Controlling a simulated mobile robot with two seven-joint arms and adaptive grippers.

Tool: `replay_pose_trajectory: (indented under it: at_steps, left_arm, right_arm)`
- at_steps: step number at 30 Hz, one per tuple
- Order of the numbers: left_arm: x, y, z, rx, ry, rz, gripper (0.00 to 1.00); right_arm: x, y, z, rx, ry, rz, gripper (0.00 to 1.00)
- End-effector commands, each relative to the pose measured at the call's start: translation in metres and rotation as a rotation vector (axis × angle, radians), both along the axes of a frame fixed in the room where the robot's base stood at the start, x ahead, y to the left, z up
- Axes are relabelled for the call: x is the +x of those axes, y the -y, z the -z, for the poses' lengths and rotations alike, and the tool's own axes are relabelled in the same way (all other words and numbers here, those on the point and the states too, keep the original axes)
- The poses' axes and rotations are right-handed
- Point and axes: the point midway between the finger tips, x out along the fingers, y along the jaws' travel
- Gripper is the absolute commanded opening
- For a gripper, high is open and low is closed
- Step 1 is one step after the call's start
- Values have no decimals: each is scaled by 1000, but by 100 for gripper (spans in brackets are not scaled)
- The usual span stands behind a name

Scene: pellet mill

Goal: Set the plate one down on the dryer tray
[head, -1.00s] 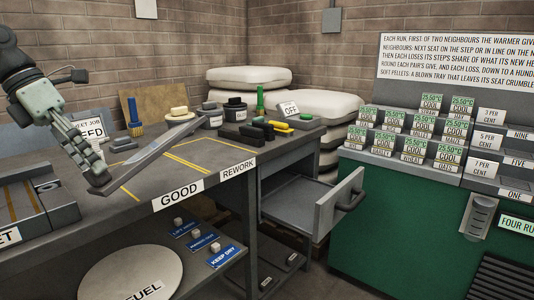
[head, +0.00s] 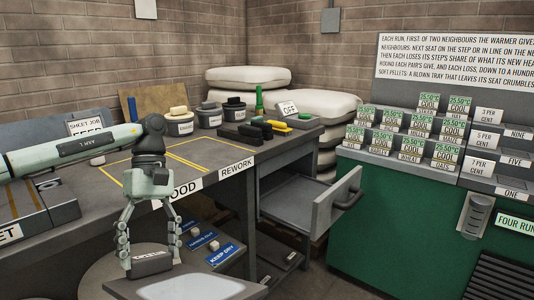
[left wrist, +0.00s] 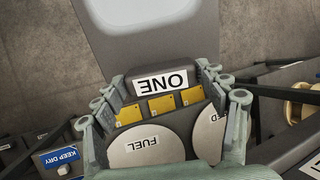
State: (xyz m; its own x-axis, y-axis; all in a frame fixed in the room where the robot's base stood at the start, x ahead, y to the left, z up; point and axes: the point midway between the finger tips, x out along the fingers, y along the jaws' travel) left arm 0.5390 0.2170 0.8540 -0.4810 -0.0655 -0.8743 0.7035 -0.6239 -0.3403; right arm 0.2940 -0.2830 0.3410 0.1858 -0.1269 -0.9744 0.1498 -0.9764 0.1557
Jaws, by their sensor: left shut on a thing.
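Plate one (head: 190,288) is a flat grey plate with a pale rounded panel. Its handle end bears the label "ONE", upside down in the left wrist view (left wrist: 164,82). My left gripper (head: 150,262) points down and is shut on that handle end. It holds the plate in front of the bench at the bottom of the head view, where the frame cuts off its near edge. In the left wrist view the fingers (left wrist: 168,100) flank the handle. I see nothing labelled as the dryer tray and cannot tell which surface it is. My right gripper is not in view.
The bench (head: 225,160) carries tubs and dark blocks at the back. An open drawer (head: 325,205) juts out right of it. A green cabinet (head: 400,215) with stepped, labelled cards stands at right. A round "FUEL" lid (left wrist: 146,146) lies below the gripper. Bare floor shows between bench and cabinet.

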Motion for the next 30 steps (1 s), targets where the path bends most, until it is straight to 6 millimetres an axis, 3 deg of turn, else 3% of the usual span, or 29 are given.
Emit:
replay_pose_trajectory:
  at_steps: [6,12,17,30]
  left_arm:
    - [-25,24,45,0,-2,584,15]
    - [-39,32,68,-3,-1,907,15]
    - [-41,34,73,-5,1,980,15]
    - [-41,34,74,-5,3,978,15]
  right_arm:
    - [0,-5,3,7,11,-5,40]
    - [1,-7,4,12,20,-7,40]
    - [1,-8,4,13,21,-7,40]
    - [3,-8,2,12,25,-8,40]
